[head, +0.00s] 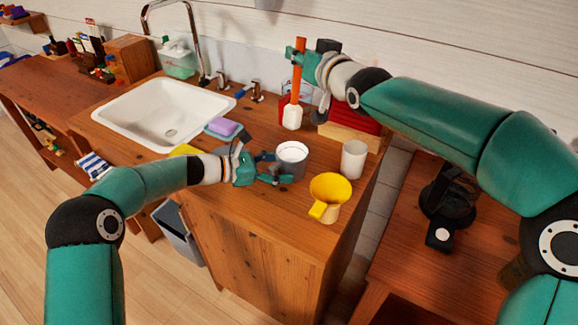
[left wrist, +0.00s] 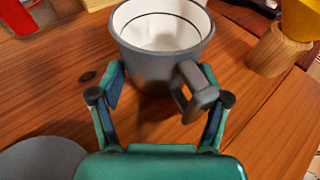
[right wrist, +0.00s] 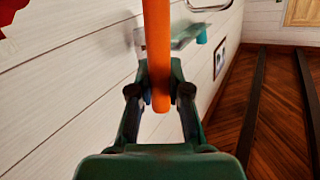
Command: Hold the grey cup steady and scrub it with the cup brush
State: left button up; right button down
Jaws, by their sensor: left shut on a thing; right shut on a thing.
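The grey cup (head: 291,160) stands upright near the front of the wooden counter, its white inside empty. My left gripper (head: 272,170) is shut on it from the left. In the left wrist view the fingers sit on both sides of the cup's body (left wrist: 155,68), with its handle (left wrist: 196,90) between them. The cup brush (head: 297,82) has an orange handle and a white head (head: 292,117). My right gripper (head: 300,57) is shut on the handle, which also shows in the right wrist view (right wrist: 157,40). The brush hangs head down, apart from the cup, behind it in the head view.
A white cup (head: 354,161) and a yellow funnel-like vessel (head: 330,187) stand right of the grey cup. A purple sponge (head: 223,127) lies to its left, near the white sink (head: 130,113). A red object (head: 352,121) on a wooden block stands behind.

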pick_arm(q)
jog(key=o, duration=0.8)
jog(key=shift+o, duration=0.2)
jog(key=shift+a, duration=0.1)
jog(key=v, duration=1.1)
jog(key=shift+a, duration=0.1)
jog(key=shift+s+a+r, duration=0.1)
jog(key=shift+s+a, duration=0.05)
jog(key=shift+a, duration=0.1)
